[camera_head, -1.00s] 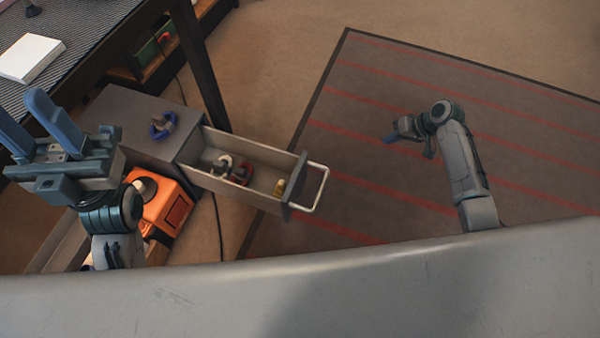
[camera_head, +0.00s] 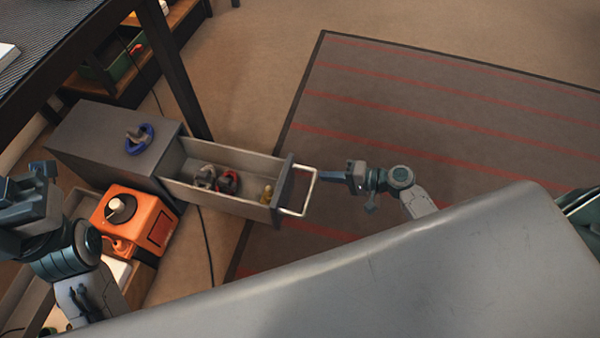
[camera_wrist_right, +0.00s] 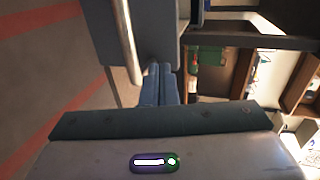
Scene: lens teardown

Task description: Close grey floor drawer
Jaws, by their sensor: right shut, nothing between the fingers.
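The grey floor drawer (camera_head: 225,161) is pulled well out of its dark grey cabinet (camera_head: 95,150). Inside it lie a few small parts, one red and black (camera_head: 228,183) and one yellow (camera_head: 267,193). Its dark front (camera_head: 285,185) bears a pale bar handle (camera_head: 310,190); in the right wrist view the front (camera_wrist_right: 152,30) and handle (camera_wrist_right: 126,40) are close ahead. My right gripper (camera_head: 324,174) is shut and empty, its tips by the handle; whether they touch is unclear. It shows in the right wrist view (camera_wrist_right: 160,70). My left gripper (camera_head: 22,190) is at the left edge, partly cut off.
A blue clamp-like part (camera_head: 139,138) sits on the cabinet top. An orange box (camera_head: 135,222) with a knob stands in front of the cabinet. A dark table (camera_head: 95,40) stands at the upper left. The striped rug (camera_head: 430,110) is clear on the right.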

